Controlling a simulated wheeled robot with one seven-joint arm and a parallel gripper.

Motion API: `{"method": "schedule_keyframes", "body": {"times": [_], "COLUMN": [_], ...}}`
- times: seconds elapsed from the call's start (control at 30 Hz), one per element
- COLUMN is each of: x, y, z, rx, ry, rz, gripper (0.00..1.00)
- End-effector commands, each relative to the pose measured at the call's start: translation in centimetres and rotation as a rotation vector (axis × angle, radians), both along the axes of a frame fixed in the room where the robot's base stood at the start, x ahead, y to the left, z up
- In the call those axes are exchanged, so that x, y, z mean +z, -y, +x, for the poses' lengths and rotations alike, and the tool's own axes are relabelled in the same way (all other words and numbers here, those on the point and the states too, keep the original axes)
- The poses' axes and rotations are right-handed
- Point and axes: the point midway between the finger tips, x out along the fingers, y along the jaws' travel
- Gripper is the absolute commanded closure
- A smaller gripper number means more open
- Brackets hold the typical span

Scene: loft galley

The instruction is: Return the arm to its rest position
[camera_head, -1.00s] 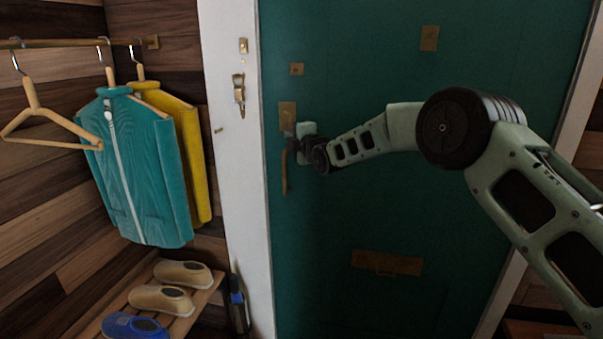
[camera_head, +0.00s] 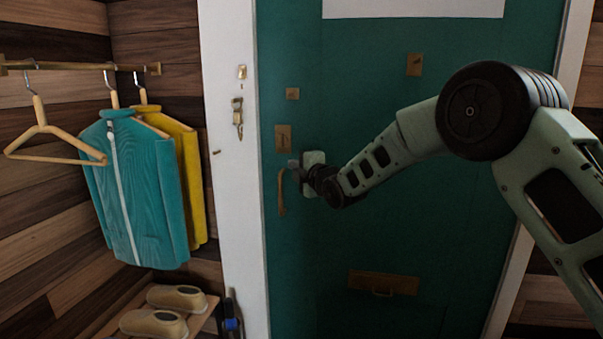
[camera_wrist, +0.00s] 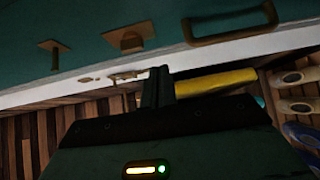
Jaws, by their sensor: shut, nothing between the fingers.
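My gripper (camera_head: 292,165) is at the end of my pale green arm, in front of the teal door (camera_head: 400,225), close by the brass door handle (camera_head: 281,195). In the wrist view my gripper's dark fingers (camera_wrist: 158,87) are together with nothing between them. The door handle (camera_wrist: 230,27) shows there apart from the fingers, above and to the right of them. The arm is extended from the right side of the head view with its elbow bent. The door looks closed.
A brass lock plate (camera_head: 283,137) and a letter slot (camera_head: 383,284) are on the door. Left of the white door frame (camera_head: 232,240) hang a teal jacket (camera_head: 135,190), a yellow jacket (camera_head: 193,180) and an empty hanger (camera_head: 45,130). Shoes (camera_head: 155,323) stand on a low rack below.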

Motion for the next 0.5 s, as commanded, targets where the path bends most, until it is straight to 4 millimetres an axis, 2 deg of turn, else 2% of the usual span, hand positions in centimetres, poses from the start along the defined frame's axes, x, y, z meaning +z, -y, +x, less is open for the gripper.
{"method": "schedule_keyframes", "body": {"times": [0.2, 0.37, 0.47, 0.5], "x": [-0.1, 0.3, 0.6, 0.7], "y": [1.2, 1.2, 0.5, 0.1], "z": [-2.2, -3.5, -6.2, -8.0], "rx": [0.0, 0.001, -0.007, -0.015], "ry": [-0.001, -0.048, -0.207, -0.305], "rz": [0.0, 0.022, 0.09, 0.13], "gripper": [1.0, 1.0, 1.0, 1.0]}}
